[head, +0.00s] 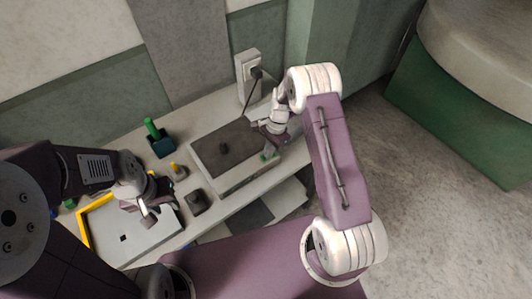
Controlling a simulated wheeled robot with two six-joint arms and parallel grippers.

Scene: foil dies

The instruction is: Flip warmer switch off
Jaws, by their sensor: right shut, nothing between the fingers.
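A green-handled tool stands in a dark holder (161,145). The yellow-edged white tray (105,238) is front left.

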